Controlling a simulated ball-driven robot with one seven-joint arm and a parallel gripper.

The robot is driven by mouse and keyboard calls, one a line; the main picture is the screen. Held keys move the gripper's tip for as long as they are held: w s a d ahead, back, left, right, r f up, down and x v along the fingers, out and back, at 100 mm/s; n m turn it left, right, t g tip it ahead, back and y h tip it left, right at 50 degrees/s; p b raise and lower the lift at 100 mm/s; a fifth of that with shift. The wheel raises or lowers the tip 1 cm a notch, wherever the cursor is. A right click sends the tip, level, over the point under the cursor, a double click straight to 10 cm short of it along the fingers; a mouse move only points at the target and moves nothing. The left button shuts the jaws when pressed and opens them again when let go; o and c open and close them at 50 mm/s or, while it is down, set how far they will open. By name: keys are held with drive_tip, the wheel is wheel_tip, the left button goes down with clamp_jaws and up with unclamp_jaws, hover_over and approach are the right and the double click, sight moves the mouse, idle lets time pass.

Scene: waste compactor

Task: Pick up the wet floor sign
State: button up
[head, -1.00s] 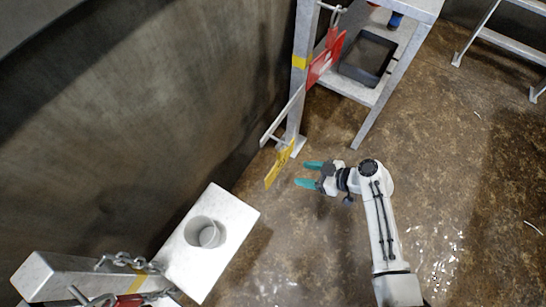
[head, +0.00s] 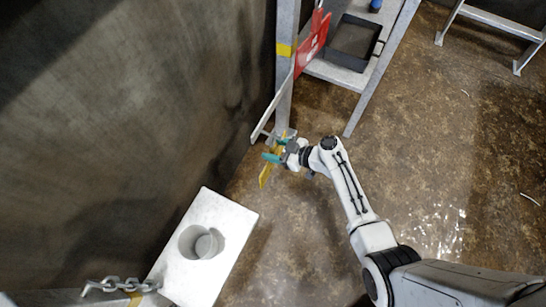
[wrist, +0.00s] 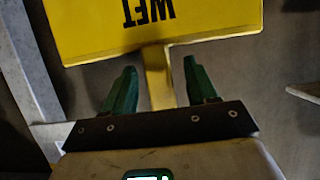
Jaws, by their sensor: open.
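The wet floor sign (head: 266,173) is yellow and stands near the foot of the grey metal post, low over the brown floor. In the wrist view its yellow panel (wrist: 155,28) shows upside-down black letters reading "WET", with a narrow yellow stem (wrist: 158,78) below the panel. My gripper (head: 276,149) is at the sign; its green fingers (wrist: 155,85) are open, one on each side of the stem. I see a gap between each finger and the stem. The sign's lower end is hidden behind the gripper.
A grey metal shelf frame (head: 351,77) with a black tray (head: 354,42) and a red sign (head: 312,46) stands behind. A dark wall is on the left. Open floor (head: 440,150) lies to the right.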

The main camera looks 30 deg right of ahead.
drive_tip(key=shift+x, duration=1.15)
clamp_jaws()
